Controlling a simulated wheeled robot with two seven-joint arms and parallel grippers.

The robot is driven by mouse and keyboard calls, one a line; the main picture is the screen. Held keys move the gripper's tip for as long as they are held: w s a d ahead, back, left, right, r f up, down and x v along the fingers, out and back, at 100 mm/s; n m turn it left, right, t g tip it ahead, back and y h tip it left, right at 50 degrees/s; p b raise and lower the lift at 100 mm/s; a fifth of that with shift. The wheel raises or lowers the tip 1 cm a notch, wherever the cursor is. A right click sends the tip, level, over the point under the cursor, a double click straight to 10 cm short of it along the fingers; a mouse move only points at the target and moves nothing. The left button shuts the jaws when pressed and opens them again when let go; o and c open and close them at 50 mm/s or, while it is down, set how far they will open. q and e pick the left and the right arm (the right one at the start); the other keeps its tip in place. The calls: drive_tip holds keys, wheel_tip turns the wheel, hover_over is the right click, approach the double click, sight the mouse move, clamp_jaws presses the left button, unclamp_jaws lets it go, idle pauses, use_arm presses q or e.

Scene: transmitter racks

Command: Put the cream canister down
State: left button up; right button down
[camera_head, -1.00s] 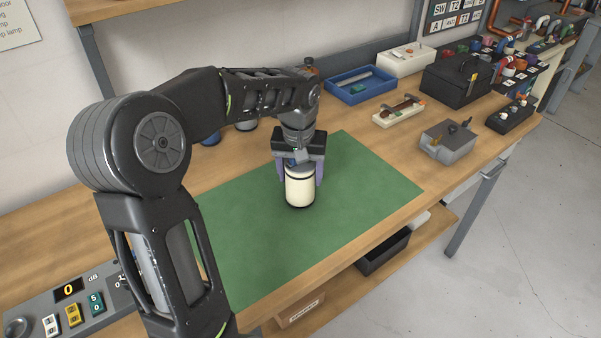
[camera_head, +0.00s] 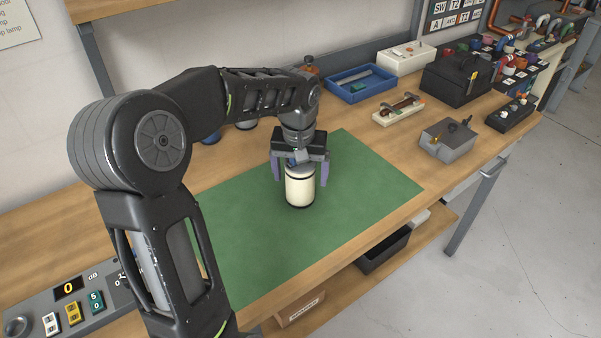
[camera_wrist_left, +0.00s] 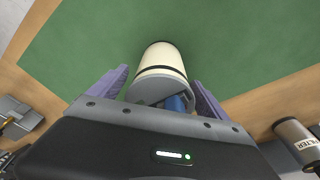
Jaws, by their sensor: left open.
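The cream canister (camera_head: 300,188) stands upright on the green mat (camera_head: 370,185), with a dark band near its top and a dark base. My left gripper (camera_head: 300,178) is open around the canister from above, with a purple finger on each side and gaps between fingers and canister. In the left wrist view the canister (camera_wrist_left: 160,66) lies between the two spread fingers (camera_wrist_left: 160,88). Part of its top is hidden by the gripper body. My right gripper is not in view.
A blue tray (camera_head: 361,88), a fuse holder block (camera_head: 398,109), a grey box (camera_head: 446,142) and a black case (camera_head: 456,80) stand at the back right. A control panel (camera_head: 75,305) lies at the front left. The mat is otherwise clear.

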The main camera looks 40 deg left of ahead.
use_arm(q)
drive_tip(key=r, duration=0.4)
drive_tip(key=s+r, duration=0.1)
drive_tip(key=r, duration=0.7)
drive_tip(key=shift+s+d+b, duration=0.3)
drive_tip(key=shift+d, duration=0.1)
